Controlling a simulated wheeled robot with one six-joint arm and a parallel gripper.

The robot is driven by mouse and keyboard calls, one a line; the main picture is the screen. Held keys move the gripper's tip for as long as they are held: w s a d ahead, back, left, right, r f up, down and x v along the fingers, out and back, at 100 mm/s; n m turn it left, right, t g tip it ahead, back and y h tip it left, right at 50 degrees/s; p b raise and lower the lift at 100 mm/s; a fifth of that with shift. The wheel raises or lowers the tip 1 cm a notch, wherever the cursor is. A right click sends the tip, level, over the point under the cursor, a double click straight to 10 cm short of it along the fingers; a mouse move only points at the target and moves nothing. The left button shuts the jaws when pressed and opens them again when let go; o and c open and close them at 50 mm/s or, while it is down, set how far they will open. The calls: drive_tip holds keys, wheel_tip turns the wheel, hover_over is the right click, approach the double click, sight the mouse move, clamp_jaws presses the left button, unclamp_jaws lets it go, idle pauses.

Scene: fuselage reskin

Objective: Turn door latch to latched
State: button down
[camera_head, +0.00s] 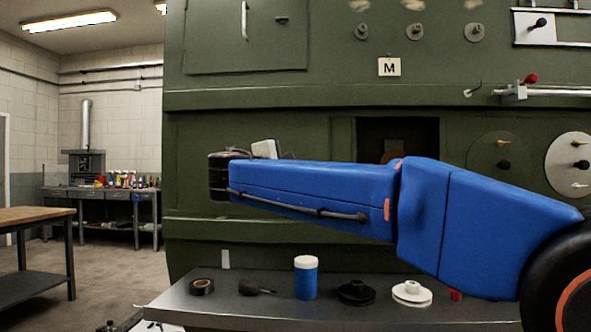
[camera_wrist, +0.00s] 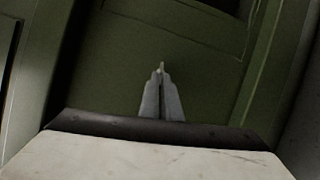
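The green door (camera_head: 220,45) is at the upper left of the green fuselage wall in the head view. It carries a pale vertical handle (camera_head: 244,20) and a small dark latch (camera_head: 282,20) lying roughly level. My gripper is hidden behind my blue arm in the head view, well below the door. In the wrist view my gripper (camera_wrist: 161,72) has its two grey fingers together, pointing at a green panel. A small pale tip shows at their ends; I cannot tell whether it is part of the fingers. No held object is clear.
A grey shelf (camera_head: 225,312) below my arm holds a tape roll (camera_head: 202,286), a blue jar (camera_head: 306,282) and round parts. A dark square opening (camera_head: 400,135) is behind my arm. Knobs (camera_head: 414,31) line the upper wall. A wooden-topped table (camera_head: 30,215) stands left.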

drive_tip(key=shift+r+m+g, duration=0.15)
drive_tip(key=shift+m+g, duration=0.25)
drive_tip(key=shift+m, duration=0.6)
drive_tip(key=c, duration=2)
unclamp_jaws()
drive_tip(key=v, duration=1.7)
drive_tip(key=shift+s+r, duration=0.1)
drive_tip(key=shift+s, duration=0.1)
